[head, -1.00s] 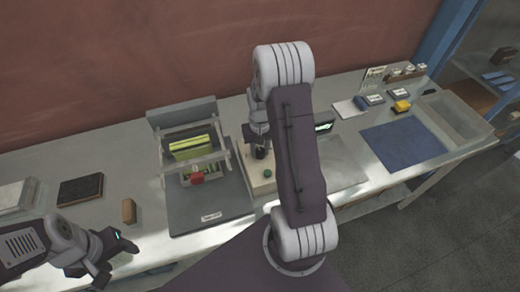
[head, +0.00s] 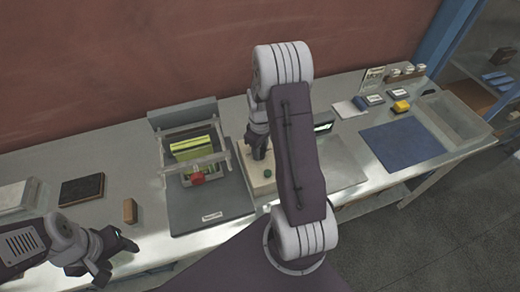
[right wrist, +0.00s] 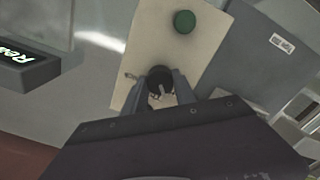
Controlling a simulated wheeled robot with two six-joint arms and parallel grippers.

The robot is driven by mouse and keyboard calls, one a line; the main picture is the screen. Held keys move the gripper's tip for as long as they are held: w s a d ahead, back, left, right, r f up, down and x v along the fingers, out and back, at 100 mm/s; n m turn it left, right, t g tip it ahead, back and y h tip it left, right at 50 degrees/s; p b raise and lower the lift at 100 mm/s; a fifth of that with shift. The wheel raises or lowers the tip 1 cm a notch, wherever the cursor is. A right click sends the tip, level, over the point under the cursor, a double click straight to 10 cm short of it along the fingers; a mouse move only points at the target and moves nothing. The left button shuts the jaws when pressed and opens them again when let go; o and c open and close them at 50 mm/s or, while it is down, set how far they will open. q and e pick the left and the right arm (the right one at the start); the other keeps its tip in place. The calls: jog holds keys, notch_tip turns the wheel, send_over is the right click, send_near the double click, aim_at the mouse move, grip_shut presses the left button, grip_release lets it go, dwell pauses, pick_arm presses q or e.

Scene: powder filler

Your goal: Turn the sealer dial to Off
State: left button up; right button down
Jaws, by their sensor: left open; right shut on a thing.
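The sealer dial (right wrist: 160,82) is a dark round knob on a cream control panel (right wrist: 203,35). In the right wrist view my right gripper (right wrist: 161,90) has one finger on each side of the dial and is shut on it. In the head view the panel (head: 262,187) shows beside my right arm, and my right gripper (head: 259,153) points down at it. The dial is mostly hidden there. A light pointer mark shows on the dial, but I cannot read its setting. My left gripper (head: 118,262) is open and empty at the table's front left.
A green button (head: 267,176) sits on the panel near the dial. Left of the panel stands a framed machine (head: 193,150) with a red knob (head: 197,178). A small display (head: 323,127) stands behind my right arm. A blue mat (head: 403,143) lies at the right.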

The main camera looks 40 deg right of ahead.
aim_at(261, 151)
jog(key=shift+w+r+n, duration=0.1)
jog(key=shift+n, duration=1.6)
jog(key=shift+d, duration=0.1)
jog(key=c, duration=1)
grip_release()
notch_tip(261, 151, up, 9)
jog(key=shift+r+b, duration=0.1)
jog(key=shift+b, duration=0.6)
